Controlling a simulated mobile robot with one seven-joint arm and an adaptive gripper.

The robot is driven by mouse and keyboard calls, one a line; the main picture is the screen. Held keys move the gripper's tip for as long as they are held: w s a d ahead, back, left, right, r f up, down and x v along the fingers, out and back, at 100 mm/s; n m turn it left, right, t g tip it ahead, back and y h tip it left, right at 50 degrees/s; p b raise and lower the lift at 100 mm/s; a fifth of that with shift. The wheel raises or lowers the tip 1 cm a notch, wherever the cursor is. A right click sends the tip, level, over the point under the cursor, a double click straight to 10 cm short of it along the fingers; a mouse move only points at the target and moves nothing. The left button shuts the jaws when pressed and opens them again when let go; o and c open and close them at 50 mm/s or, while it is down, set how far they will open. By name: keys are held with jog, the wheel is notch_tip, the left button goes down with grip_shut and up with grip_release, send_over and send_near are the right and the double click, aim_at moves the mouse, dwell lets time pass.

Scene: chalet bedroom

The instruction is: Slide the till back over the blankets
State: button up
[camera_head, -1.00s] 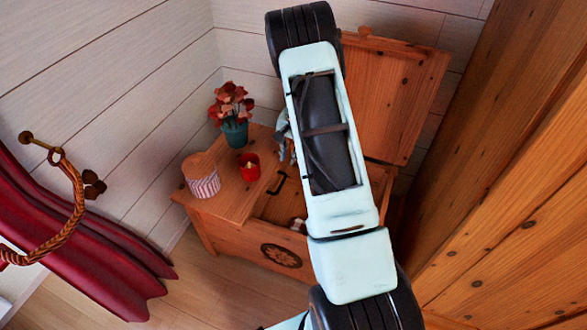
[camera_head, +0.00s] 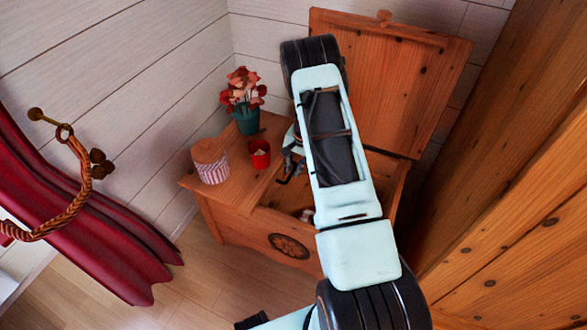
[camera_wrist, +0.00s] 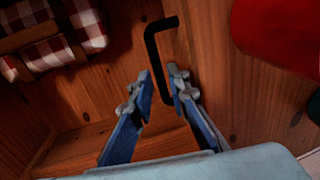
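The open wooden chest (camera_head: 233,228) stands in the corner. The wooden board at its left (camera_head: 228,186) seems to be the till; a black bent handle (camera_head: 288,180) is at its right edge. In the wrist view the handle (camera_wrist: 152,50) runs down between my fingers. Red-and-white checked blankets (camera_wrist: 48,52) lie at upper left in the wrist view; only a scrap (camera_head: 306,214) shows in the head view. My gripper (camera_wrist: 161,86) is open, its blue fingers on either side of the handle's lower part. I cannot tell whether they touch it. My arm hides part of the chest.
The lid (camera_head: 405,85) stands open behind. Red cloth (camera_head: 100,245) hangs at left; a wooden wall (camera_head: 510,200) is close at right.

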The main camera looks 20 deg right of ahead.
jog(key=shift+c, duration=0.5)
grip_shut()
jog(key=shift+d, duration=0.1)
jog(key=s+d+b, duration=0.2)
jog(key=s+d, duration=1.4)
jog(key=s, duration=0.1)
jog(key=shift+d, duration=0.35)
jog(key=shift+s, duration=0.1)
jog(key=shift+o, duration=0.5)
grip_release()
jog(key=shift+d, duration=0.1)
